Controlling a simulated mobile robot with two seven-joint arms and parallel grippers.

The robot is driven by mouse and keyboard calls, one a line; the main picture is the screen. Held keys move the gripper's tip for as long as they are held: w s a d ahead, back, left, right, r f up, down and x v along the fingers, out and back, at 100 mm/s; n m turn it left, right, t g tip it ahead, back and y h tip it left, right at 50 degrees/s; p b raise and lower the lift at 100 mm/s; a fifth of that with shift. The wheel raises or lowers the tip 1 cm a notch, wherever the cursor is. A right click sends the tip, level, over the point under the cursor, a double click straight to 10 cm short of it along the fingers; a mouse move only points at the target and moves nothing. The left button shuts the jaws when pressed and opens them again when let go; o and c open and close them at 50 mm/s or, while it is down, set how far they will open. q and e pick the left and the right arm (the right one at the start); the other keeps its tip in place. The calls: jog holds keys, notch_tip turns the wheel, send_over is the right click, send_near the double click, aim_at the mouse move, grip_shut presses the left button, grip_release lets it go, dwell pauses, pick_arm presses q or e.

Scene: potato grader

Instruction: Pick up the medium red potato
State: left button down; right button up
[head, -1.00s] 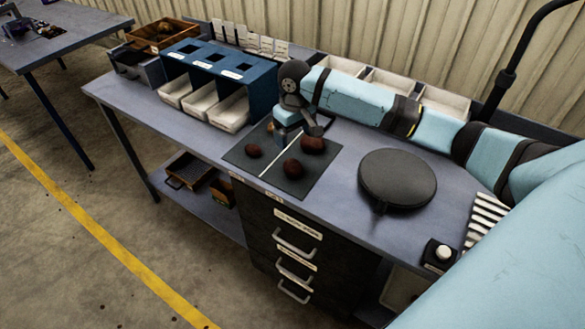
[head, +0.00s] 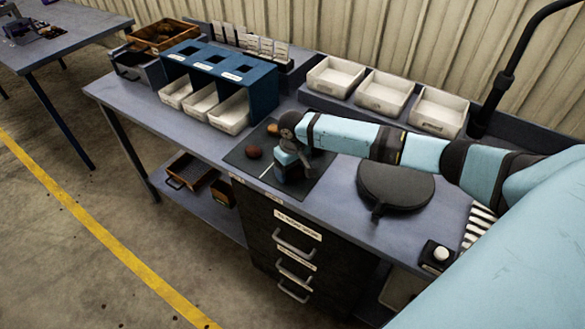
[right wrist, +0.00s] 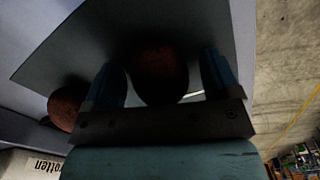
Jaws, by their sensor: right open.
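My right gripper (head: 290,170) is over the dark mat (head: 235,157), pointing down. In the right wrist view its two blue fingers stand apart, with a dark red-brown potato (right wrist: 160,76) between them. Small gaps show beside this potato, so the jaws are not closed on it. I cannot confirm its size from this view. Another reddish potato (right wrist: 66,106) lies outside the fingers at the left. In the head view a small dark red potato (head: 253,152) and a yellow-brown one (head: 273,130) lie on the mat. The gripper and arm hide the others. My left gripper is out of view.
A round dark pan-like disc (head: 396,184) lies to the right of the mat. A blue rack (head: 262,88) with white bins stands behind left, and white trays (head: 383,92) stand along the back. A small white-topped button box (head: 438,254) sits at the front right.

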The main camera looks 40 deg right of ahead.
jog(key=c, duration=1)
jog(key=shift+r, duration=0.1)
jog(key=shift+c, duration=0.2)
